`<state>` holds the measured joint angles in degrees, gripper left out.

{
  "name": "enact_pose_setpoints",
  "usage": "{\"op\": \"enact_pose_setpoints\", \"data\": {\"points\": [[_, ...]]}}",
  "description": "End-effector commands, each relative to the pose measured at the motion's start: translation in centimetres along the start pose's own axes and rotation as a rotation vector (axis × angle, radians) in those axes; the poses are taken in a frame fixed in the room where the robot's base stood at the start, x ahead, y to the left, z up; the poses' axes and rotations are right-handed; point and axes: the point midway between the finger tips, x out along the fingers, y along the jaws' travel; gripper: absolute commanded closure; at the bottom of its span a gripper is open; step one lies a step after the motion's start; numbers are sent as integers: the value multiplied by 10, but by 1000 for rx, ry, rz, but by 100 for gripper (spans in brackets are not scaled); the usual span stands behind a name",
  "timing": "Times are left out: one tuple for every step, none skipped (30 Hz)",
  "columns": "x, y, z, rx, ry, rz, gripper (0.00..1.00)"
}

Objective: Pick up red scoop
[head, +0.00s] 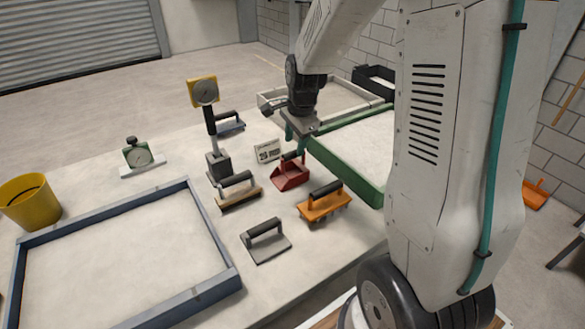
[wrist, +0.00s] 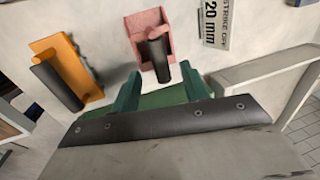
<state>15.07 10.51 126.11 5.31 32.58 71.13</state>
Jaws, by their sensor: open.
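The red scoop (head: 291,177) lies on the table left of the green-framed sand tray. In the wrist view the scoop (wrist: 147,19) is at the top centre, its dark handle (wrist: 155,52) pointing towards my gripper. My gripper (head: 296,141) is above the handle end of the scoop. In the wrist view my gripper's green fingers (wrist: 161,88) are apart, and the handle's end shows in line with the gap between them. I see no contact, and the height above the handle is hard to tell.
An orange-based rake tool (head: 324,203) sits close to the scoop, and it shows left in the wrist view (wrist: 66,72). A label card (head: 267,151) stands behind the scoop. The green tray frame (head: 345,172) is close on the right. A dial gauge post (head: 217,163) stands left.

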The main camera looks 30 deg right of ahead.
Motion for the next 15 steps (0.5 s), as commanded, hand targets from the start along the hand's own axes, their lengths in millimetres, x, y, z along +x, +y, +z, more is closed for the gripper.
{"op": "enact_pose_setpoints", "data": {"points": [[7, 1, 0, 0, -1, 2, 55], [10, 1, 0, -1, -1, 2, 55], [14, 1, 0, -1, -1, 3, 55], [18, 1, 0, -1, -1, 3, 55], [23, 1, 0, -1, -1, 4, 55], [30, 1, 0, -1, -1, 4, 55], [35, 1, 0, -1, -1, 4, 55], [39, 1, 0, -1, -1, 4, 55], [45, 1, 0, -1, -2, 4, 55], [48, 1, 0, -2, -1, 3, 55], [52, 0, 0, -2, -1, 3, 55], [54, 0, 0, -2, -1, 2, 55], [56, 0, 0, -3, -1, 2, 55], [57, 0, 0, -3, -1, 1, 55], [58, 0, 0, -3, 0, 1, 55]]}}
